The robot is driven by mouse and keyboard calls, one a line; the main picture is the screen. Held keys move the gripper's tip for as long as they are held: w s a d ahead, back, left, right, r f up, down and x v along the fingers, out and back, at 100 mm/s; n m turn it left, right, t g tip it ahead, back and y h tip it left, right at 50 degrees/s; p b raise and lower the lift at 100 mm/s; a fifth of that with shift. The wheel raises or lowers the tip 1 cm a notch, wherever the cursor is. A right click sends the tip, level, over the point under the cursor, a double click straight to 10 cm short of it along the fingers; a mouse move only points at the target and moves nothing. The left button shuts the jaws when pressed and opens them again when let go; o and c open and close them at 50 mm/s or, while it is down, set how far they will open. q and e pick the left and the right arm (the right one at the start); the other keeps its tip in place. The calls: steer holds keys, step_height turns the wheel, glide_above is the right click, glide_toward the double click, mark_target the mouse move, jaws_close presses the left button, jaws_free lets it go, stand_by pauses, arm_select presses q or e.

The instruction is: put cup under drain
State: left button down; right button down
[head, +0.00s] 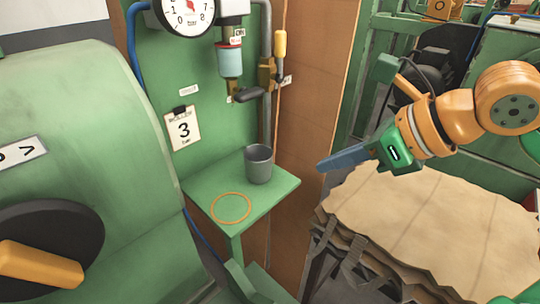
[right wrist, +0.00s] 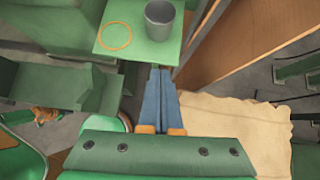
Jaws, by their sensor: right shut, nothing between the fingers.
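A dark grey cup (head: 258,164) stands upright on a small green shelf (head: 205,189), toward its back right. It also shows in the right wrist view (right wrist: 160,20). An orange ring (head: 231,208) is marked on the shelf, to the front left of the cup, and is empty. A drain with a dark spout (head: 248,95) hangs on the green panel above the shelf. My right gripper (head: 322,167) is shut and empty, to the right of the shelf and apart from the cup. Its blue fingers (right wrist: 161,72) lie together and point toward the shelf. My left gripper is not in view.
A wooden panel (head: 310,120) stands just right of the shelf. A pressure gauge (head: 186,12) and a card marked 3 (head: 184,129) are on the green panel. A large green machine (head: 90,150) fills the left. A stack of tan sheets (head: 430,220) lies below my right arm.

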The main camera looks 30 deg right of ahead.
steer(key=p, duration=0.3)
glide_toward(268, 174)
step_height(268, 174, down, 3)
steer(key=w+p, duration=0.1)
steer(key=w, duration=0.1)
steer(key=w+a+p, duration=0.1)
steer(key=shift+f+p, duration=0.25)
steer(key=shift+p, duration=0.05)
steer(key=shift+w+a+f, duration=0.2)
steer(key=shift+w, duration=0.1)
steer(key=shift+f, duration=0.1)
